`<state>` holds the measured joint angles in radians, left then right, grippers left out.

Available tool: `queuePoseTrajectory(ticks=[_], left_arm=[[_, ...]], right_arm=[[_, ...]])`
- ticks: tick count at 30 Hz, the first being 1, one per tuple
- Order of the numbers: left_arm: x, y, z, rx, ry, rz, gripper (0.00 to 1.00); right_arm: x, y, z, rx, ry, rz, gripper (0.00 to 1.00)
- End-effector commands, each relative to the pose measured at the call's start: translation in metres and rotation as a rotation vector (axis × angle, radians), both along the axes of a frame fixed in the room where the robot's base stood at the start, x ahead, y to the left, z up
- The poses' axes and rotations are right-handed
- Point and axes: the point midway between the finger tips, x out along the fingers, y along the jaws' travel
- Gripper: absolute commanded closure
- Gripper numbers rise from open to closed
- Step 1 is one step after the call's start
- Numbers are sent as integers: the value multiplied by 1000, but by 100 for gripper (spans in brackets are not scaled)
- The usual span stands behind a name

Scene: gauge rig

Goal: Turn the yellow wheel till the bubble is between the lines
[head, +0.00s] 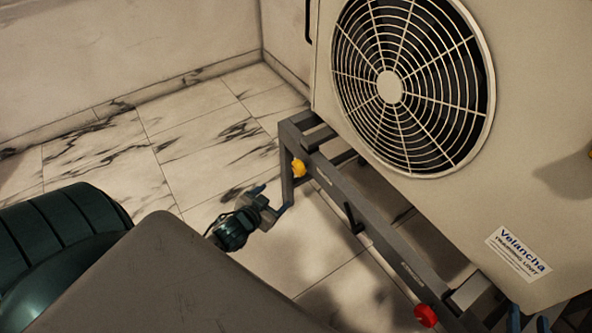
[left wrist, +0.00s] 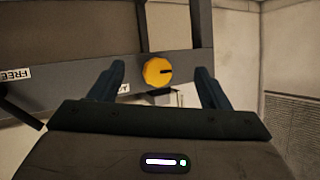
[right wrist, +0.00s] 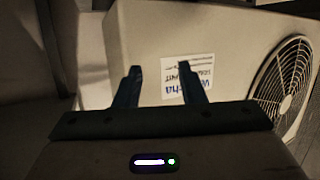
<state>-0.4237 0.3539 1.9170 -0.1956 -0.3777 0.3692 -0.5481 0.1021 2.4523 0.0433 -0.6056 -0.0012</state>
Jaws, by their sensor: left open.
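The yellow wheel (head: 299,168) is a small round knob on the end of the grey frame under the big fan unit. In the left wrist view the yellow wheel (left wrist: 158,71) has a dark mark on its face and appears between the fingertips. My left gripper (head: 270,200) is open, a little short of the wheel, with a gap visible on both sides. My right gripper (right wrist: 159,66) is open and empty, facing the unit's labelled front panel; its fingers also show at the bottom right of the head view. No bubble or lines can be made out in any view.
A red wheel (head: 425,315) sits on the same frame rail (head: 378,240), nearer me. A dark lever (head: 352,218) hangs from the rail. The fan unit (head: 470,200) stands above the frame. Marble floor (head: 190,130) lies open to the left, up to the wall.

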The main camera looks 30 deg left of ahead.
Motion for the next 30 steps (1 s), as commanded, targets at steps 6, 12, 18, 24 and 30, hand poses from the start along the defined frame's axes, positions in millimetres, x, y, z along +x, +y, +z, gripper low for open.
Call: queuePoseTrajectory(ticks=[6, 12, 18, 24, 30], left_arm=[[31, 26, -4, -24, -235, -185, 30], [33, 40, -4, -75, -363, -363, 30], [30, 46, -4, -105, -408, -452, 30], [47, 38, -4, -111, -417, -460, 30], [83, 23, -3, -110, -418, -459, 30]], right_arm=[[11, 4, 68, 45, -372, 14, 64], [2, 4, 117, 78, -644, 19, 64], [-7, 4, 138, 92, -767, 20, 64], [-10, 3, 149, 88, -841, 25, 64], [-18, 4, 167, 80, -955, 32, 64]])
